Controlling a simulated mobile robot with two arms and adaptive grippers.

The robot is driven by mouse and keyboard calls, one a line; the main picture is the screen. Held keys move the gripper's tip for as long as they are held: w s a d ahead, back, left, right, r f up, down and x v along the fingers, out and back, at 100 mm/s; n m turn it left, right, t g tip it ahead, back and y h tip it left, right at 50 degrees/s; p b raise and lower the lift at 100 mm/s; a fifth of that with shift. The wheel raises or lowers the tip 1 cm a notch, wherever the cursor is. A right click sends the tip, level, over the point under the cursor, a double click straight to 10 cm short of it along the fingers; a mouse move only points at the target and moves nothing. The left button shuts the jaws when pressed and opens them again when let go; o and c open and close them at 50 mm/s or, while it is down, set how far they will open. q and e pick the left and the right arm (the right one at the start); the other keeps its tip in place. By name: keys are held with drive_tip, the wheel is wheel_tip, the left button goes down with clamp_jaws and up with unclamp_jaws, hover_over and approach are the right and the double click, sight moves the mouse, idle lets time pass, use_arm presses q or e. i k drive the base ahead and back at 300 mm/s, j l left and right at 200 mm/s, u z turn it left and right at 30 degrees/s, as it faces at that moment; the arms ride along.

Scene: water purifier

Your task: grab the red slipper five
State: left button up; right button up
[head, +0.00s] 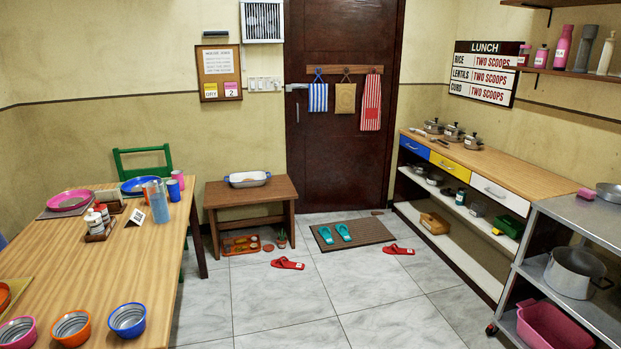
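Two red slippers lie apart on the tiled floor in the head view. One red slipper (287,264) lies in front of the small wooden bench, left of the doormat. The other red slipper (398,250) lies at the right end of the doormat. Each has a small pale label; the writing is too small to read, so I cannot tell which is five. Neither of my grippers shows in this view.
Teal slippers (343,233) sit on the brown doormat (376,232) before the door. A bench (222,192), with a tray (241,246) and small plant (281,237) near it, stands behind. A table (95,268) at left and shelves (455,249) at right flank open floor (300,305).

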sight(278, 263)
drive_tip(key=i, duration=2.05)
drive_tip(key=i+u, duration=0.2)
drive_tip(key=i, duration=0.3)
drive_tip(key=i+l+u, duration=0.2)
drive_tip(key=i, duration=0.3)
drive_tip(key=i+l+u, duration=0.2)
drive_tip(key=i, duration=0.3)
drive_tip(key=i+l+u, duration=0.2)
drive_tip(key=i, duration=0.25)
drive_tip(key=l, duration=0.1)
